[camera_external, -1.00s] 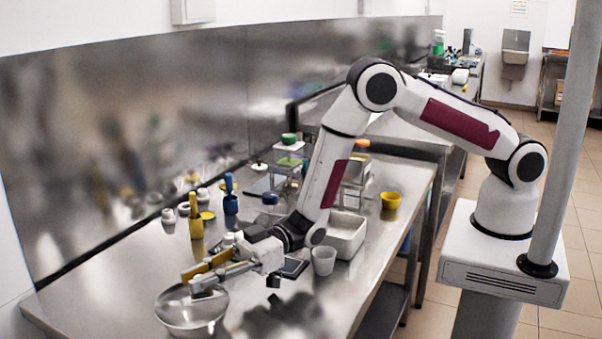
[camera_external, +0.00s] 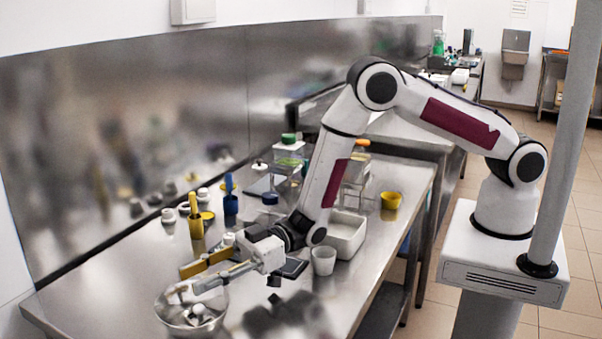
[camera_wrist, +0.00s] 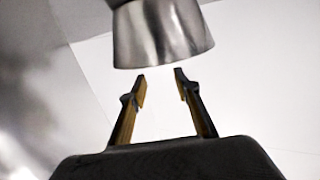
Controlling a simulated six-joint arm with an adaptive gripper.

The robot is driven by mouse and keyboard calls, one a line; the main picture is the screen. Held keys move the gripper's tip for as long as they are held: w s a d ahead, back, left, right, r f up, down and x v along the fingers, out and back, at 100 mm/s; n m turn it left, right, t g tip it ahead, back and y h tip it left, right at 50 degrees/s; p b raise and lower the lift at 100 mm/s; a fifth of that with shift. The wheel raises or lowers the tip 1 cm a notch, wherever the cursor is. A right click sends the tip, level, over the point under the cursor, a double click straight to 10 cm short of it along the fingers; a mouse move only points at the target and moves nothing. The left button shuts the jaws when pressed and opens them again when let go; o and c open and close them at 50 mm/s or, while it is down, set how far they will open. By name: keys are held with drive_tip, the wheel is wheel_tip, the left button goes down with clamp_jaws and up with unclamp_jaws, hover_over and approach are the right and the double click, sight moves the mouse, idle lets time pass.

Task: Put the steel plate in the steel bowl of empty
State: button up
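The steel bowl (camera_external: 190,325) stands at the near left end of the steel counter. Bright and dark patches show inside it; I cannot tell whether they are the steel plate or reflections. I see no separate steel plate clearly. My gripper (camera_external: 193,280) is above the bowl's rear rim, its fingers pointing left. In the wrist view my gripper (camera_wrist: 160,75) has its fingertips apart with nothing between them. A shiny metal piece (camera_wrist: 162,35) with a curved lower edge shows beyond the tips; I cannot tell what it is.
Yellow holder (camera_external: 196,225) and blue holder (camera_external: 231,204) stand behind the gripper. A whitish cup (camera_external: 323,261), a white tub (camera_external: 346,235) and a yellow cup (camera_external: 391,200) stand to the right. The counter's left end has free room.

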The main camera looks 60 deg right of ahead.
drive_tip(key=v, duration=0.7)
drive_tip(key=shift+d, duration=0.15)
idle(0.9)
drive_tip(key=w+d+r+m+t+h, duration=0.3)
drive_tip(key=w+d+r+h, duration=0.4)
drive_tip(key=d+r, duration=0.4)
drive_tip(key=s+d+r+m+t+h, duration=0.1)
drive_tip(key=d+r+m+h, duration=0.35)
drive_tip(key=d, duration=1.25)
drive_tip(key=s+d+r+m+g+h, duration=0.2)
drive_tip(key=s+d+r+m+h, duration=0.3)
drive_tip(key=s+d, duration=0.7)
drive_tip(key=s+d+g, duration=0.1)
drive_tip(key=s+d, duration=0.1)
drive_tip(key=s, duration=0.8)
drive_tip(key=s+d+g, duration=0.2)
drive_tip(key=s, duration=0.8)
drive_tip(key=shift+s+m+y, duration=0.35)
drive_tip(key=shift+s, duration=0.05)
